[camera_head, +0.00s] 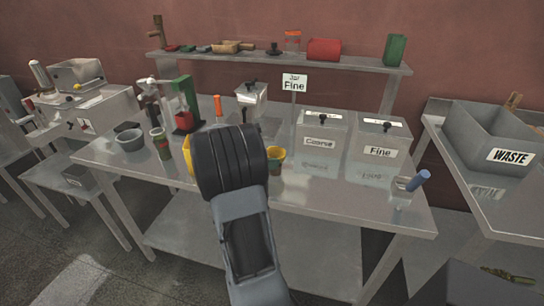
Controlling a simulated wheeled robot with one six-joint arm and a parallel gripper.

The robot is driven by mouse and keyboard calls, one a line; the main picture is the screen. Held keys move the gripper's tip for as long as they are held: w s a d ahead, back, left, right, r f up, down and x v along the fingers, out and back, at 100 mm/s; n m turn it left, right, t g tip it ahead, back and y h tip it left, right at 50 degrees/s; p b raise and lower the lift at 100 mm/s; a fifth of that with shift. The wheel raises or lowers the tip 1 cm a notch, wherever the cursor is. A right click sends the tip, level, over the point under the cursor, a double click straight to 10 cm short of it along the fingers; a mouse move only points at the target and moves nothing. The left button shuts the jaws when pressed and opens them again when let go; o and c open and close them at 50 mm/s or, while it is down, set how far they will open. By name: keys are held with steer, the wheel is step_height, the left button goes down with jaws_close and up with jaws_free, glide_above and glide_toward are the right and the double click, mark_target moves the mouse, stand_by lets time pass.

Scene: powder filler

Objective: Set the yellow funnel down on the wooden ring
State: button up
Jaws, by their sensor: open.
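I cannot make out the wooden ring. My arm reaches up over the table's front middle, and its wrist hides my gripper's fingers and whatever is beyond them.
On the metal table (300,199) stand a green press (183,108), grey bowl (130,139), green-brown jar (161,147), Coarse bin (319,138) and Fine bin (377,147). A blue-handled tool (416,181) is near the right edge. A WASTE bin (490,140) is farther right.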

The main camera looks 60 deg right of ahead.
steer(key=v, duration=1)
steer(key=shift+a+r, duration=0.15)
steer(key=shift+r, duration=0.3)
steer(key=s+a+m+t+y+p, duration=0.1)
steer(key=s+a+m+t+y, duration=0.1)
steer(key=a, duration=0.8)
steer(key=s+a+f+m+t+y+p, duration=0.1)
steer(key=a+m+t+y, duration=0.3)
steer(key=a, duration=0.7)
steer(key=s+a+m+t+y+p, duration=0.1)
steer(key=s+a+m+t+y, duration=0.2)
steer(key=a+m+y, duration=0.3)
steer(key=a, duration=0.4)
steer(key=shift+s+a+f+m+t, duration=0.25)
steer(key=shift+a+f+m+t, duration=0.05)
steer(key=shift+f, duration=0.05)
